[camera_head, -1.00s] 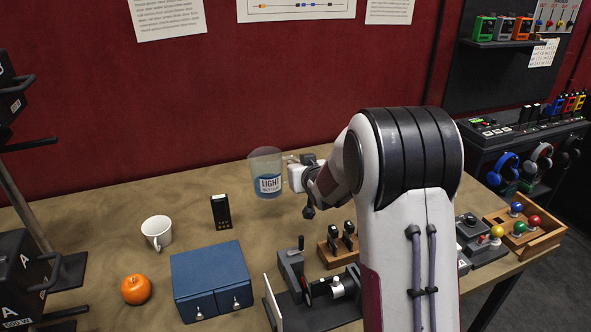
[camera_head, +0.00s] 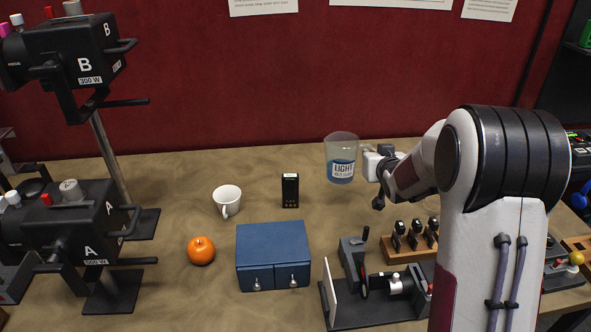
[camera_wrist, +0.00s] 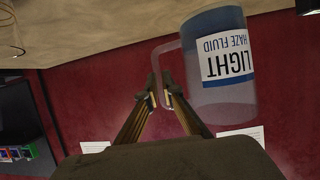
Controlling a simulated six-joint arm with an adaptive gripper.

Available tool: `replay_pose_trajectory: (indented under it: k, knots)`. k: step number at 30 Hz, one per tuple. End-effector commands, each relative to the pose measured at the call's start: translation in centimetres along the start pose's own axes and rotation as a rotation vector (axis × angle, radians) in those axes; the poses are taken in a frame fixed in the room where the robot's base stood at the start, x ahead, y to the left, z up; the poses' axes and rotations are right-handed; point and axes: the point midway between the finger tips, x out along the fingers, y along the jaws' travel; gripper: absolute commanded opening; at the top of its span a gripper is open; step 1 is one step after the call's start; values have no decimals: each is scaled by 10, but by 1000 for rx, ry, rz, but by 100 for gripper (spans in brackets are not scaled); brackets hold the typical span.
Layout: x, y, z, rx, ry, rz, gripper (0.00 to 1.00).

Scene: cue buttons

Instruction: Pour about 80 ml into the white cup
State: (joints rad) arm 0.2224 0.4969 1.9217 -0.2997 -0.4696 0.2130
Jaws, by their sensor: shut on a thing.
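The white cup (camera_head: 227,201) stands upright on the table, left of centre, with its handle toward the front. A clear jug of blue liquid labelled "LIGHT HAZE FLUID" (camera_head: 341,158) is held up above the back of the table, right of the cup. It looks upright, roughly half full. My gripper (camera_head: 368,161) is at the jug's right side. In the wrist view my gripper (camera_wrist: 164,92) is shut on the jug's handle, and the jug (camera_wrist: 222,70) appears upside down there. The cup is not in the wrist view.
A black handheld device (camera_head: 290,190) stands between cup and jug. A blue two-drawer box (camera_head: 273,254) and an orange (camera_head: 201,250) are in front of the cup. Black lamps (camera_head: 75,235) stand at left. An optical rig (camera_head: 380,285) and a wooden rack (camera_head: 410,245) are at front right.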

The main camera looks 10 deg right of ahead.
Motion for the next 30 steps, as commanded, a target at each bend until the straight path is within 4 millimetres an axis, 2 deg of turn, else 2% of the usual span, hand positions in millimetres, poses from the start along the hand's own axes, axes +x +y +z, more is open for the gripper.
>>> replay_pose_trajectory:
  k: [11,30]
  knots:
    - [9,-8,-7,-10,3,-24,0]
    - [52,-49,-32,-62,1,-151,0]
